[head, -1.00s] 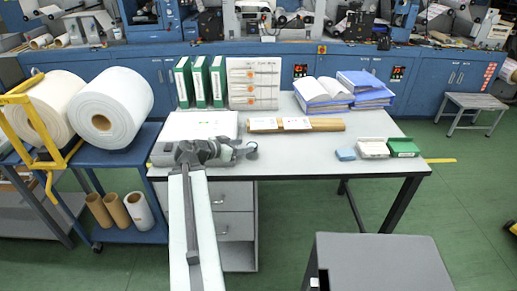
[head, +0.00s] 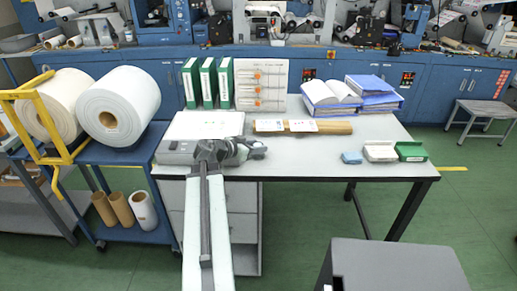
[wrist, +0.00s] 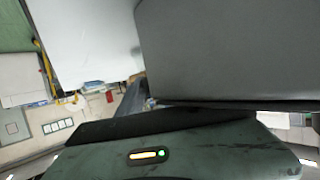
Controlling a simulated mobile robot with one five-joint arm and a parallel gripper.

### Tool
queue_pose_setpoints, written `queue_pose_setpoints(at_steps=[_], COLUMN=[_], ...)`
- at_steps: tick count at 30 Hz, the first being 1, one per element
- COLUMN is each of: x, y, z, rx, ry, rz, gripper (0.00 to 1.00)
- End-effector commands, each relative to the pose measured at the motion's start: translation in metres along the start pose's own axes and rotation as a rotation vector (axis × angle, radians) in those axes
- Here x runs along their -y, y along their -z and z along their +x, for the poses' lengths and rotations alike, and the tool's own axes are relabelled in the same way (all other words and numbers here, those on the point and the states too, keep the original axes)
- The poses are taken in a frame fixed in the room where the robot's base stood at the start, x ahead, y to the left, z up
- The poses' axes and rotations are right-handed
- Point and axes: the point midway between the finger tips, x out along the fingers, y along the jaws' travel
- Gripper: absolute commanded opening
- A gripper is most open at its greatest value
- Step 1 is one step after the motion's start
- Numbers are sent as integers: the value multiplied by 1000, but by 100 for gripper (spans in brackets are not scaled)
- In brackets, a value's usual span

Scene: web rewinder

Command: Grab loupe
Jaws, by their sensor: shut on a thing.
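My gripper (head: 250,151) is at the front left of the grey-white table, at the end of my extended arm. It is beside the right side of a white-topped grey box. A small dark piece at its tip appears to be the loupe (head: 260,149), held in the shut jaws. It is too small and too close in colour to the gripper to see its shape clearly. In the wrist view, large grey surfaces fill much of the picture, and I cannot make out the loupe there.
The white-topped box (head: 203,126) stands left of my gripper. Blue, white and green small items (head: 380,151) sit at the table's right front. The table (head: 310,155) is clear between. A grey block (head: 395,265) is in the right foreground.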

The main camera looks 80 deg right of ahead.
Motion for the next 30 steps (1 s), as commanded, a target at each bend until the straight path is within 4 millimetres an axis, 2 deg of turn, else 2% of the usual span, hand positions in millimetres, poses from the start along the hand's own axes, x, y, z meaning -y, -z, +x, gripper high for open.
queue_pose_setpoints(at_steps=[5,8,18,21,24,30], x=[-2,-2,-2,-2,-2,-2], y=[4,13,78,92,96,94], z=[0,-4,-30,-36,-37,-36], rx=[0,0,0,0,0,-1], ry=[-4,-5,-5,-6,-6,-6], rz=[1,1,2,2,2,2], gripper=[2,2,2,2,2,2])
